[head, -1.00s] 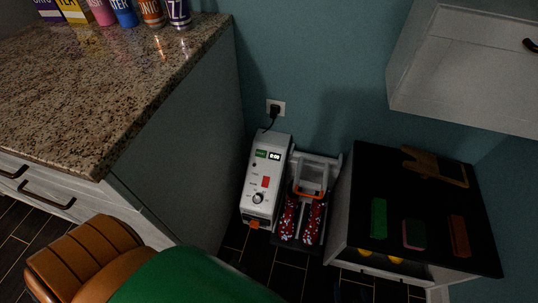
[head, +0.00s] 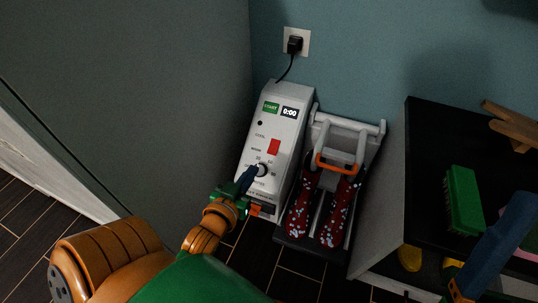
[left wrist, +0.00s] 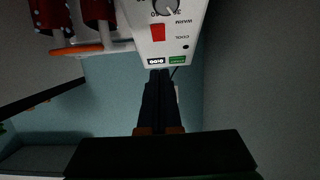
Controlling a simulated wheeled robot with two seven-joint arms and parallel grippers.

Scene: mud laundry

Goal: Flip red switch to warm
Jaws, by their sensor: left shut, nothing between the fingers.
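The red switch (head: 273,147) is on the sloped front of a white boot dryer (head: 296,104), between the labels COOL above and WARM below. Which way it is tipped cannot be told. My left gripper (head: 250,176) is shut and empty, its dark blue fingertips overlapping the left side of the dial (head: 263,170) in the head view, below and left of the switch. In the left wrist view the dryer is upside down, with the red switch (left wrist: 158,33) beyond the shut fingertips (left wrist: 158,73). Contact cannot be told. A blue part of my right arm shows at lower right; its jaws are unclear.
A grey cabinet side (head: 170,90) bounds the left. The plug (head: 294,44) is in the wall.

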